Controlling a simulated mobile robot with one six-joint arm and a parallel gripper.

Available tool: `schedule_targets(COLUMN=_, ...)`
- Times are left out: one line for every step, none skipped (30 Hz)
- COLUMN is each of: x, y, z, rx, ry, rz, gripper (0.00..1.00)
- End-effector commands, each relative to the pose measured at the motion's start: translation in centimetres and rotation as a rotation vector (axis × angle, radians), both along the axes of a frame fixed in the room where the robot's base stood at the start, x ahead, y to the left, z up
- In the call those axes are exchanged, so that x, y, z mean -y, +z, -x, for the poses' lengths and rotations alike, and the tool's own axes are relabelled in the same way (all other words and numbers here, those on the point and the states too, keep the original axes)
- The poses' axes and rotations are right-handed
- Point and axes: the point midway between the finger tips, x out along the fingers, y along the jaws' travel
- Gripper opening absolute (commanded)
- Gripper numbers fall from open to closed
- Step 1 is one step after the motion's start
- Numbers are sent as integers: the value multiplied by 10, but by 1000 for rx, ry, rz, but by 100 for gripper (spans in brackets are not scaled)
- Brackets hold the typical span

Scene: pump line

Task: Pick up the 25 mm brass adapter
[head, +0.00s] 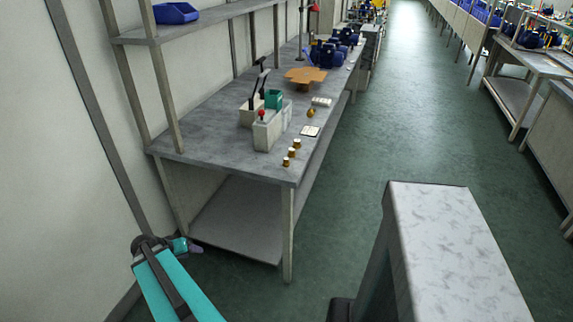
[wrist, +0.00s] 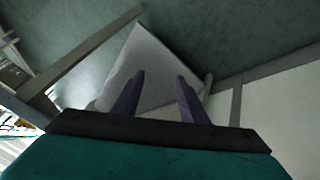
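Three small brass adapters stand in a row near the front edge of the grey workbench (head: 215,130) in the head view: a far one (head: 297,142), a middle one (head: 291,152) and a near one (head: 285,161). I cannot read any size on them, so which is 25 mm I cannot tell. My gripper (wrist: 159,80) is open and empty in the wrist view, its two purple fingers apart. In the head view my gripper (head: 195,247) is low at the left, below the bench top and away from the adapters. The wrist view shows no adapter.
A pale box with a red knob (head: 265,130), a green container (head: 273,99), a white card (head: 310,131), another brass part (head: 311,113) and an orange-brown piece (head: 306,75) are on the bench. A lower shelf (head: 235,225) lies beneath. The green aisle floor (head: 400,110) is open.

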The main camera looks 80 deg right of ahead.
Motion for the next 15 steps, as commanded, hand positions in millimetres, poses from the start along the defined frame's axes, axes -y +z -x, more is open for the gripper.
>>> schedule_targets(x=23, y=10, z=9, rx=23, ry=-42, rz=39, gripper=39)
schedule_targets(x=34, y=17, z=14, rx=34, ry=-65, rz=62, gripper=39)
schedule_targets(x=49, y=26, z=22, rx=50, ry=-96, rz=92, gripper=39)
schedule_targets(x=60, y=33, z=27, rx=62, ry=-117, rz=115, gripper=39)
schedule_targets(x=72, y=40, z=34, rx=74, ry=-140, rz=138, gripper=39)
schedule_targets(x=86, y=50, z=42, rx=89, ry=-168, rz=169, gripper=39)
schedule_targets(x=97, y=57, z=49, rx=101, ry=-190, rz=193, gripper=39)
schedule_targets(x=107, y=65, z=57, rx=111, ry=-213, rz=215, gripper=39)
schedule_targets(x=121, y=75, z=67, rx=125, ry=-240, rz=247, gripper=39)
schedule_targets(x=131, y=83, z=75, rx=137, ry=-262, rz=270, gripper=39)
schedule_targets(x=140, y=90, z=83, rx=147, ry=-282, rz=294, gripper=39)
schedule_targets(x=153, y=101, z=94, rx=161, ry=-309, rz=326, gripper=39)
schedule_targets(x=162, y=109, z=103, rx=171, ry=-331, rz=351, gripper=39)
schedule_targets(x=171, y=117, z=112, rx=180, ry=-351, rz=373, gripper=39)
schedule_targets(x=183, y=129, z=124, rx=193, ry=-377, rz=406, gripper=39)
